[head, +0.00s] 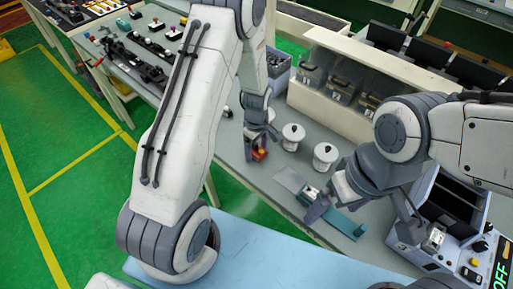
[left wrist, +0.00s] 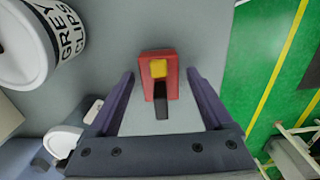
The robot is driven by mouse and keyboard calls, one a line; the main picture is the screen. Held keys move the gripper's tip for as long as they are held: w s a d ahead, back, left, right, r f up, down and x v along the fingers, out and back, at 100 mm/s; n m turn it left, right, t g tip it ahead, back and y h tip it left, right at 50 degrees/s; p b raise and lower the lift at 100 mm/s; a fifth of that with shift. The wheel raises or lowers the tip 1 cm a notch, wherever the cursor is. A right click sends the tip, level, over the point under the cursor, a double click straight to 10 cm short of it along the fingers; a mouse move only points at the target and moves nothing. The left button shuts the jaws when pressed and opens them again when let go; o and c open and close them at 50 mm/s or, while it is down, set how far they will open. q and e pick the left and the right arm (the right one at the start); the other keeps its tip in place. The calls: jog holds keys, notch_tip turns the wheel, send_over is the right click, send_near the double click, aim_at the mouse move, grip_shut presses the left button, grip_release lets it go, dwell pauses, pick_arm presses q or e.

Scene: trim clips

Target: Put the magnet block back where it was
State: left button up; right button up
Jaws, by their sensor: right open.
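A red block (head: 260,154) with a yellow piece on top and a dark bar sits at the table's near edge; I cannot tell for certain that it is the magnet block. In the left wrist view the red block (left wrist: 170,84) lies between the two spread fingers, with gaps on both sides. My left gripper (head: 261,140) is open over it, partly hiding it in the head view. My right gripper (head: 322,200) is open over a teal fixture (head: 347,225) with a small silver block (head: 310,192) at its left end. Whether the right fingers touch the silver block is unclear.
Two white tubs (head: 293,135) stand right of the red block; one reads GREY CLIPS in the left wrist view (left wrist: 28,45). A control box (head: 455,215) stands at the right and a cream bin rack (head: 345,85) behind. Green floor lies left of the table edge.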

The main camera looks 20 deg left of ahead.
aim_at(257, 144)
pick_arm(q)
jog(key=shift+r, duration=0.45)
notch_tip(257, 144, up, 11)
jog(key=shift+r+b, duration=0.2)
jog(key=shift+b, duration=0.9)
notch_tip(257, 144, down, 13)
jog(key=shift+r+p, duration=0.1)
jog(key=shift+p, duration=0.95)
jog(key=shift+w+r, duration=0.1)
jog(key=shift+r, duration=1.6)
